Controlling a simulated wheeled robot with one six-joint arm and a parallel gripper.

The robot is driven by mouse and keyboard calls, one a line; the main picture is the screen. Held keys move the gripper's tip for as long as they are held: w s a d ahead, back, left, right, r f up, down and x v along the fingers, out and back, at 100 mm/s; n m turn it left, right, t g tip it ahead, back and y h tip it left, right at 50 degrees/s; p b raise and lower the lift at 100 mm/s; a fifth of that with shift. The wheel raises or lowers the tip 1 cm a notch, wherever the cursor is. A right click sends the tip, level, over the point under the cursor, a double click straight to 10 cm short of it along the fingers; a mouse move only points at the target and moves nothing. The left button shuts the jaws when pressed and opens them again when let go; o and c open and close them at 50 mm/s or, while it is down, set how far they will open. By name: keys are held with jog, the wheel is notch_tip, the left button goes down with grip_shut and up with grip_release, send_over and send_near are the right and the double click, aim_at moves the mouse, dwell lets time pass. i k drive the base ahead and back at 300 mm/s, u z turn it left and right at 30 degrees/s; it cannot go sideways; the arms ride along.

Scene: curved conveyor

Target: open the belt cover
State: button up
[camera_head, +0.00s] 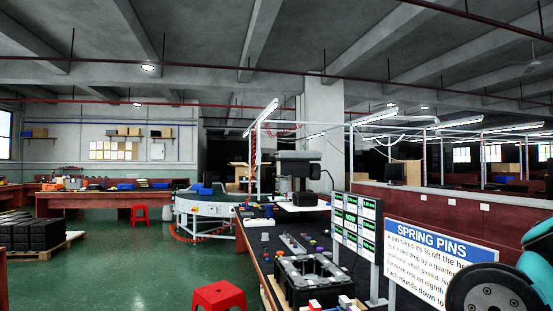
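I cannot make out a separate belt cover at this distance. Part of my own arm, teal and dark, fills the lower right corner. My gripper is outside the picture, so its state does not show.
A long dark-topped bench (262,238) holds a black crate-like fixture (312,278) and small parts. Red stools (216,297) (140,213) stand on the green floor. Black crates (36,232) sit on a pallet at left. A SPRING PINS sign (425,250) stands right. Floor left of centre is clear.

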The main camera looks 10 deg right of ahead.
aim_at(282, 154)
jog(key=u, duration=0.8)
jog(key=i, duration=9.35)
jog(key=z, duration=2.8)
jog(key=i, duration=0.2)
jog(key=u, duration=0.35)
